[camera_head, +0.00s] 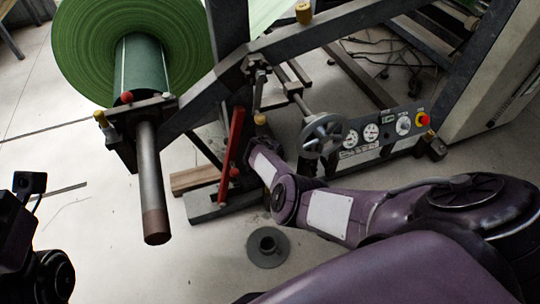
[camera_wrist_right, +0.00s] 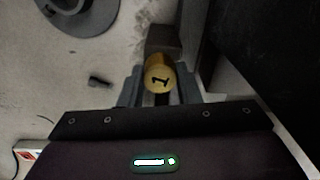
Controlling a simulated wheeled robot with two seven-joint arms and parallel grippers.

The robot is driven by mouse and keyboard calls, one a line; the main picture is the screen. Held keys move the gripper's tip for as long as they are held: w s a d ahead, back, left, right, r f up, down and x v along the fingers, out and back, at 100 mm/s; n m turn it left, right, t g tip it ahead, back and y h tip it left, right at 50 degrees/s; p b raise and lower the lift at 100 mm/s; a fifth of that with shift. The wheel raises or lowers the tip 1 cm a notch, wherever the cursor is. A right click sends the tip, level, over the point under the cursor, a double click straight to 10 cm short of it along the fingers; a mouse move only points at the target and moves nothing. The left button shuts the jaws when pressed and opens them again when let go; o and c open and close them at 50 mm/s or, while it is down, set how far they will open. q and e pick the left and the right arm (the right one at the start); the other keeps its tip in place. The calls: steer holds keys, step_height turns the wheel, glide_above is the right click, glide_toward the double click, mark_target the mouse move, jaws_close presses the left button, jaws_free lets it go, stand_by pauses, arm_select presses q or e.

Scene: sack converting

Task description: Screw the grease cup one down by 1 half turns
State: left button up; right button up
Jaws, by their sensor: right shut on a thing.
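Grease cup one (camera_wrist_right: 159,76) is a yellow cap marked with a dark "1". In the right wrist view it sits between the two grey fingers of my right gripper (camera_wrist_right: 158,84), which is shut on it. A block (camera_wrist_right: 163,39) shows just beyond the cup. In the head view the yellow cup (camera_head: 261,120) is a small spot at the end of my purple right arm, beside the red lever; the fingers are hard to make out there. Only dark parts of my left arm show at the left edge, and its fingers are not seen.
A green roll (camera_head: 130,40) on a shaft (camera_head: 152,190) stands at the left. A red lever (camera_head: 232,150), a handwheel (camera_head: 323,135) and a gauge panel (camera_head: 378,133) are close to my right arm. Other yellow caps (camera_head: 303,13) (camera_head: 100,118) sit on the frame. A grey flanged disc (camera_head: 268,248) lies on the floor.

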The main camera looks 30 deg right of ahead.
steer(key=shift+a+m, duration=0.1)
steer(key=shift+m, duration=0.7)
steer(key=o, duration=1)
